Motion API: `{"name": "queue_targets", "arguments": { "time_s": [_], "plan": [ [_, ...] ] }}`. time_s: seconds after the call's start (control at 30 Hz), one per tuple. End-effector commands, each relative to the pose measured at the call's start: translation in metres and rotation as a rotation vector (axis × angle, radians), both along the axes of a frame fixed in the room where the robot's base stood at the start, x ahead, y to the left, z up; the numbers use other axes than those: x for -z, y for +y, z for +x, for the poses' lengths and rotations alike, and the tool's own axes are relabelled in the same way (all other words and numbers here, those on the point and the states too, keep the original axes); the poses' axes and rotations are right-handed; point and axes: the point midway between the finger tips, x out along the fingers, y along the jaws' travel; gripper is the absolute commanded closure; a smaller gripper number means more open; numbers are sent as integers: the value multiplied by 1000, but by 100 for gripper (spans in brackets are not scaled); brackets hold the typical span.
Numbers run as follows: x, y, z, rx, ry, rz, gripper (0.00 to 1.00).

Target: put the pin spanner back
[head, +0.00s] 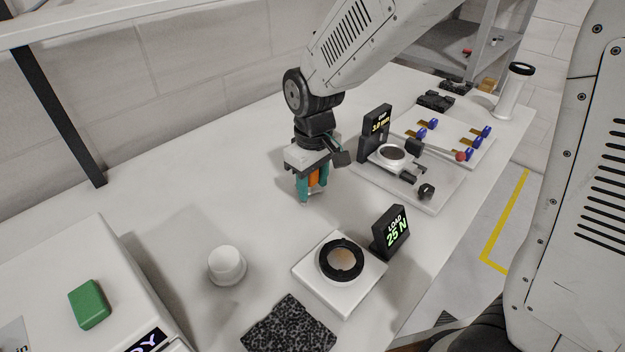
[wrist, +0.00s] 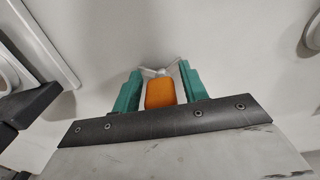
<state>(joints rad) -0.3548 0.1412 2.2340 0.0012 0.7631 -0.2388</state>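The pin spanner has an orange handle (head: 313,178) that sits between the teal fingers of my gripper (head: 314,193). In the wrist view the orange handle (wrist: 160,93) lies between the two fingers, with a thin pale forked tip beyond it. My gripper (wrist: 160,88) appears shut on the spanner. It points down over the white bench, left of the fixture with the gap display. I cannot tell how far the tip is from the bench. The spanner's storage place cannot be made out.
A white plate with a black ring (head: 341,260) stands beside a "LOAD 25 N" display (head: 391,232). A fixture plate (head: 440,190), a plate with blue clips (head: 480,150), a white knob (head: 227,265), a dark cloth (head: 288,326) and a green block (head: 89,304) are around. The bench's left-middle is clear.

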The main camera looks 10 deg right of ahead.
Motion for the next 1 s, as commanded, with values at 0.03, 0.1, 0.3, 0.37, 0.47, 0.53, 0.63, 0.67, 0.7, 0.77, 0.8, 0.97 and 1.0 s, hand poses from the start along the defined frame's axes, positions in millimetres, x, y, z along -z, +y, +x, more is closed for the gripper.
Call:
{"name": "queue_targets", "arguments": {
  "time_s": [0.03, 0.1, 0.3, 0.37, 0.47, 0.53, 0.63, 0.67, 0.7, 0.77, 0.8, 0.97, 1.0],
  "plan": [
    [0, 0, 0, 0, 0, 0, 51],
    [0, 0, 0, 0, 0, 0, 51],
    [-2, 0, 0, 0, -1, 1, 51],
    [-5, 0, 0, 0, -2, 1, 51],
    [-17, 0, 0, 0, -3, 1, 51],
    [-30, 0, 1, 0, -5, 2, 51],
    [-52, 0, 1, 0, -6, 2, 51],
    [-59, 0, 1, 0, -5, 2, 51],
    [-68, 0, 1, 0, -6, 2, 51],
    [-81, 0, 0, 0, -5, 2, 51],
    [-89, 0, 1, 0, -6, 3, 51],
    [-112, 0, 0, 0, -3, 1, 51],
    [-116, 0, 0, 0, -2, 0, 51]
  ]
}}
